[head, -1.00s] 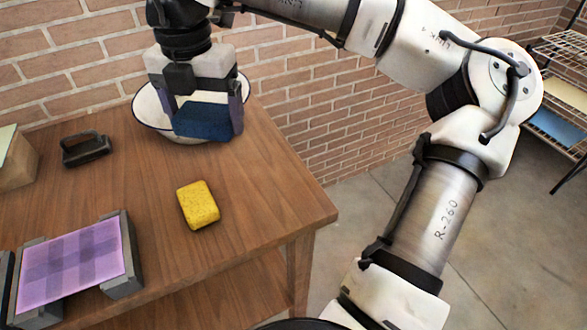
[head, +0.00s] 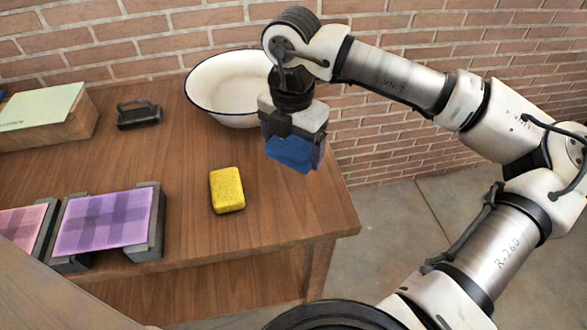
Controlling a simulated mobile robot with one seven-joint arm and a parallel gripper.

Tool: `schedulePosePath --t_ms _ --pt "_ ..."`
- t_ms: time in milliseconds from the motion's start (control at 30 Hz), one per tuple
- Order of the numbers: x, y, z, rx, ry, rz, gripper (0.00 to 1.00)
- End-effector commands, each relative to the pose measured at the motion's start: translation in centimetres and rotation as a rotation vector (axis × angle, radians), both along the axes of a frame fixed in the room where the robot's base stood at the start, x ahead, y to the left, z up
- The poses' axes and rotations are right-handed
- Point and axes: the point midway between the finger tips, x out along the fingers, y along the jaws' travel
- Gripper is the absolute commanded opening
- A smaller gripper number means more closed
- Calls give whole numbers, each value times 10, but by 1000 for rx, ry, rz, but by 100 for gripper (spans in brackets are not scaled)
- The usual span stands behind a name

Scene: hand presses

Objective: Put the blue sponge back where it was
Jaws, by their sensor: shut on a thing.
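The blue sponge (head: 290,154) is between the fingers of my gripper (head: 292,148), which is shut on it. My gripper holds it in front of and to the right of the white basin, over the right part of the wooden table, apparently above the tabletop. A yellow sponge (head: 227,190) lies on the table to the left of my gripper. The white basin (head: 215,92) with a dark rim stands at the back of the table and looks empty where I can see inside.
A dark hand-held block with a handle (head: 139,114) lies at the back left. A purple checked sheet (head: 105,220) rests across dark blocks, with a pink one (head: 22,222) beside it. A wooden box (head: 50,125) stands far left. Bare tabletop surrounds the yellow sponge.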

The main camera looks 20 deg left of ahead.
Motion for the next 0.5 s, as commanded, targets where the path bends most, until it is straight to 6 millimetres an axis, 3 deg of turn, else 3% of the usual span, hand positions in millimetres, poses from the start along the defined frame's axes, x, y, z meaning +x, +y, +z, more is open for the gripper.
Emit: schedulePosePath --t_ms 100,500 --pt "-1 0 -23 0 4 1 67" --pt "0 0 -71 0 3 -1 67"
